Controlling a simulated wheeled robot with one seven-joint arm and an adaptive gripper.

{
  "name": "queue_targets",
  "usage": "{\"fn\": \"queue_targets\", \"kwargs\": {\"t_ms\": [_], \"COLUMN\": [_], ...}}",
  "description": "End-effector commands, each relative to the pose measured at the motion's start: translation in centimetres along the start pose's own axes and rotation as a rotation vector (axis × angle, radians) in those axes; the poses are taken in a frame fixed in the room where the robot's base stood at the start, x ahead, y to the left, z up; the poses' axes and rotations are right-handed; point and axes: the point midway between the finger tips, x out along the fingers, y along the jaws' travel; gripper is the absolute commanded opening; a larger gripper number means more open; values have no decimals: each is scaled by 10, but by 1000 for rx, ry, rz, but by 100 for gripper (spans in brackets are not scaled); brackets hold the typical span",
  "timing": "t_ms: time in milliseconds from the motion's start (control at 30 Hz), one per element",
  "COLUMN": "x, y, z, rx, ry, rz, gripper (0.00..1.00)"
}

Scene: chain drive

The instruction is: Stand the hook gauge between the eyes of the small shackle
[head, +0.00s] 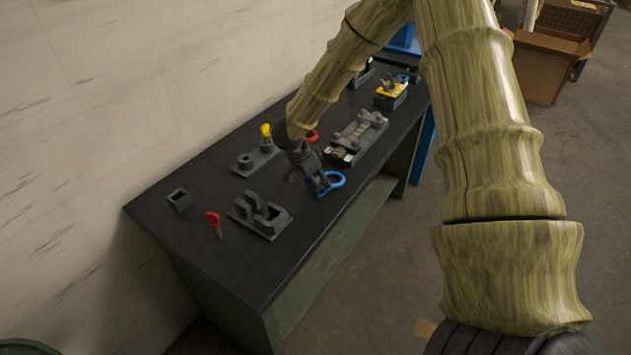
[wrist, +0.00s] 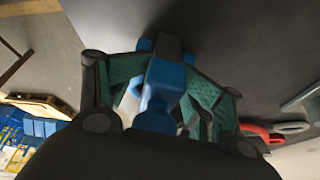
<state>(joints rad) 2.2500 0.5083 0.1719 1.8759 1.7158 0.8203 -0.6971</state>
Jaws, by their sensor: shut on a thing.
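My gripper (head: 313,181) is low over the middle of the dark bench. In the wrist view its green-padded fingers (wrist: 165,92) are shut on a blue part (wrist: 156,104), with a dark grey bar (wrist: 167,62) in front of it and blue showing on both sides. In the head view a blue loop (head: 337,180) shows at the fingertips. I cannot tell whether the blue part is the hook gauge or a shackle, nor whether it touches the bench. A red loop (head: 312,136) lies behind the gripper, and shows beside a grey loop (wrist: 292,127) in the wrist view.
A grey slotted block (head: 262,216) and a red-handled piece (head: 213,222) stand at the near left, with a small square socket (head: 179,200) beyond. A grey base with a yellow-topped part (head: 265,131) is near the wall. A chain fixture (head: 355,135) lies farther along the bench.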

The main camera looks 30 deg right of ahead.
Motion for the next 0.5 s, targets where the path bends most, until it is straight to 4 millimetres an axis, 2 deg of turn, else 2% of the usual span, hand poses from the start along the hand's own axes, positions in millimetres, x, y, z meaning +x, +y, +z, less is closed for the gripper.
{"fn": "queue_targets", "kwargs": {"t_ms": [167, 500], "x": [-16, -74], "y": [-2, -2], "z": [-4, -4], "rx": [2, 1], "ry": [1, 0], "rz": [-5, -6], "gripper": [47, 47]}}
